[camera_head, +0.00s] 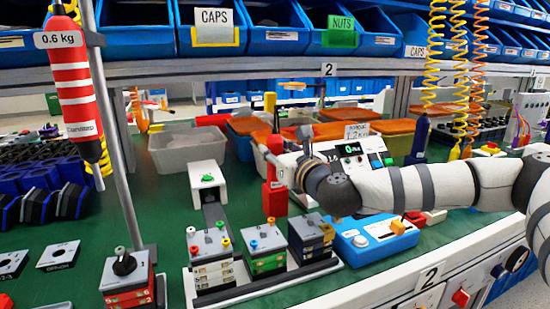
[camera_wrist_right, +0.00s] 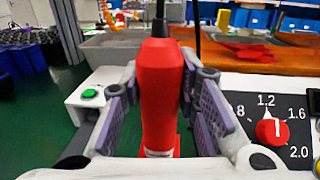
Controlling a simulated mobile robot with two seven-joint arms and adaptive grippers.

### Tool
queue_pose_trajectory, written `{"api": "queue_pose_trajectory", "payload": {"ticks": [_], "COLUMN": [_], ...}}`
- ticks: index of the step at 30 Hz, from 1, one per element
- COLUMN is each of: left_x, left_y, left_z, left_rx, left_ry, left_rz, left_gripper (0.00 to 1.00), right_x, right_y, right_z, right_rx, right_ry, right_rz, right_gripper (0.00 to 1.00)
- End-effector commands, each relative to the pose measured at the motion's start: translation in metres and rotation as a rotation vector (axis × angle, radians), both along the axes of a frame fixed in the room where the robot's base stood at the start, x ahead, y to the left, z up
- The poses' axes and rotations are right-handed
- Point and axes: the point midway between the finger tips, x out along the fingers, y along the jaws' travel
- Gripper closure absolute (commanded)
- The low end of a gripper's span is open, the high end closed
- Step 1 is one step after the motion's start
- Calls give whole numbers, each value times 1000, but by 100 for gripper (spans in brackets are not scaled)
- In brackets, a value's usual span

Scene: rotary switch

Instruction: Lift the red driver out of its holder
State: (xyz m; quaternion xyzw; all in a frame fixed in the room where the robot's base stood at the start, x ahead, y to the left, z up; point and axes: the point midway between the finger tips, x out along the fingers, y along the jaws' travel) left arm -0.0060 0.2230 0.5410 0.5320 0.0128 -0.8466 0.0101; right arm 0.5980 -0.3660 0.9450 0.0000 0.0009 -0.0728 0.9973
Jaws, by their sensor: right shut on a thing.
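The red driver (camera_head: 273,172) stands upright beside the torque unit in the head view. In the right wrist view the red driver (camera_wrist_right: 160,85) fills the middle, with a dark cord at its top. My right gripper (camera_head: 282,162) reaches in from the right and is shut on the driver, with a finger on each side in the wrist view (camera_wrist_right: 160,105). A red base (camera_head: 275,201) shows at the driver's lower end; I cannot tell whether the driver is seated in it or clear of it. My left gripper is not in view.
A torque dial panel (camera_wrist_right: 270,120) is close on the right. A white box with a green button (camera_head: 208,179) stands to the left. Stacked blocks (camera_head: 265,246) and a blue device (camera_head: 368,238) are in front. Another red driver (camera_head: 73,85) hangs at the far left beside a pole.

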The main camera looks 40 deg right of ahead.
Motion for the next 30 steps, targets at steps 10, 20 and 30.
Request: {"api": "queue_pose_trajectory", "payload": {"ticks": [10,20,30], "left_x": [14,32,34], "left_y": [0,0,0], "left_z": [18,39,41], "left_rx": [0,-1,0], "left_ry": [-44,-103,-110], "left_rz": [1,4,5], "left_gripper": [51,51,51], "right_x": [-1,-2,0], "right_y": [0,0,0], "right_z": [80,168,181], "right_rx": [-1,-1,-1], "right_ry": [-18,-14,-4], "right_rz": [0,0,1], "right_gripper": [100,100,100]}}
